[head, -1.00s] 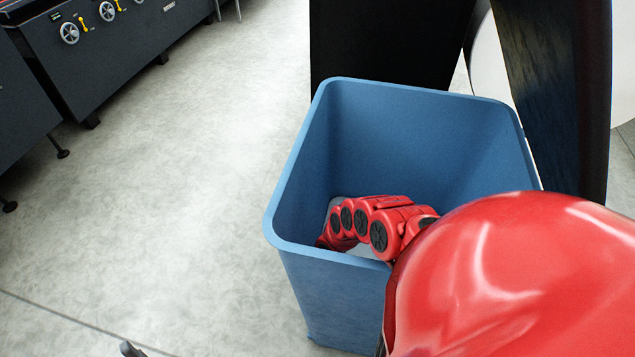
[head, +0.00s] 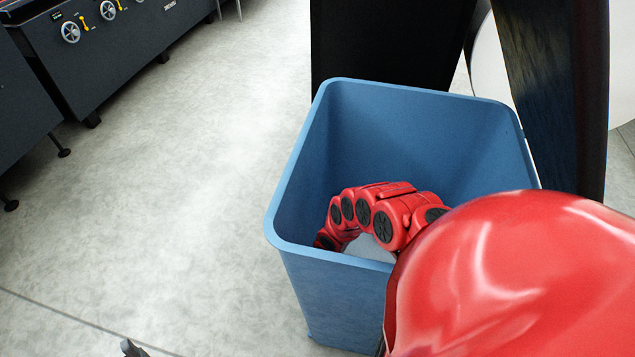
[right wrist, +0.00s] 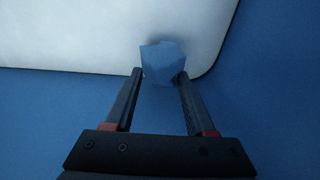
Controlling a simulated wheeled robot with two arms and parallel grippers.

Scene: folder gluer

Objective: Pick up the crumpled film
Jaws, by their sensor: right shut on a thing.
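The crumpled film (right wrist: 163,64) is a small pale-blue faceted lump in the right wrist view. My right gripper (right wrist: 160,76) is shut on it, with one fingertip on each side. The film sits between the tips, over the pale bottom of the blue bin (head: 330,262). In the head view my red right arm reaches down into the bin, and its gripper and the film are hidden there. A small dark tip at the lower left edge of the head view may be my left gripper (head: 131,348); its jaws cannot be made out.
The bin's walls stand close around my right arm. A black upright (head: 390,45) stands behind the bin and a dark slanted leg (head: 560,90) to its right. Dark machines (head: 110,55) stand at the upper left. The grey floor (head: 180,190) left of the bin is clear.

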